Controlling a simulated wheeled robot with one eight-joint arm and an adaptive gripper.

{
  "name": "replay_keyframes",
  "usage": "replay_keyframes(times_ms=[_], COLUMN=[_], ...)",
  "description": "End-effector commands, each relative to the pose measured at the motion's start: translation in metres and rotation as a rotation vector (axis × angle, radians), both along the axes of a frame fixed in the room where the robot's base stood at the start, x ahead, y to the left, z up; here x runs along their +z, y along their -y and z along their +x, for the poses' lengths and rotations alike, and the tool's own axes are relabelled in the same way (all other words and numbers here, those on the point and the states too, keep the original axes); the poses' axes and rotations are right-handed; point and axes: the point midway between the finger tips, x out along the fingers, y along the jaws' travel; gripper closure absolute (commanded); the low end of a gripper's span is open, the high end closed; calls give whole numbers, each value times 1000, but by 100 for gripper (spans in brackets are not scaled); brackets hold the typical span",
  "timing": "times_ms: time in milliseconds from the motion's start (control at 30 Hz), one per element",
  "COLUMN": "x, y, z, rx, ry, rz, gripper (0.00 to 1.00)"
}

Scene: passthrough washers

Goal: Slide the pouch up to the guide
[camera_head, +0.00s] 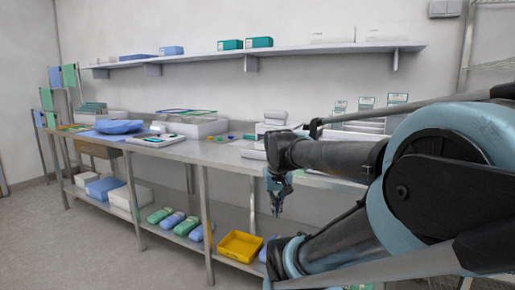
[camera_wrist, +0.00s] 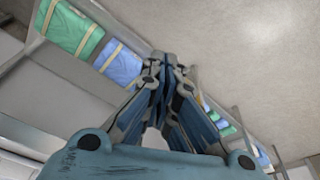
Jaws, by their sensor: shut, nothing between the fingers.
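My gripper (camera_head: 277,208) hangs fingers down in front of the steel table's front edge, below the height of its top. Its fingers are shut and empty; they also show in the wrist view (camera_wrist: 167,62). Several green and blue pouch-like packs lie on the lower shelf, among them a green pack (camera_head: 187,226) and a blue pack (camera_head: 172,220). In the wrist view a green pack (camera_wrist: 76,29) and a blue pack (camera_wrist: 119,62) have tan bands and lie apart from the fingers. I cannot tell which one is the task's pouch. I cannot pick out the guide.
The steel table (camera_head: 205,152) carries a blue wrapped bundle (camera_head: 119,126), trays and white boxes. A yellow bin (camera_head: 240,246) stands on the lower shelf near my gripper. A wall shelf (camera_head: 215,53) holds boxes. Floor (camera_head: 90,255) in front is clear. My arm hides the table's right part.

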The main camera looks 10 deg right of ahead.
Motion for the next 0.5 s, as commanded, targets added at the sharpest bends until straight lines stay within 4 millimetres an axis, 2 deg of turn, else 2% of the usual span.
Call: replay_keyframes(times_ms=[33,100,300,500], x=[18,40,96,143], y=[-1,-1,-5,-12], z=[17,39,102,169], rx=[-23,-60,-168,-275], ry=[2,5,18,34], rz=[-2,-6,-12,-16], gripper=[100,100,100,100])
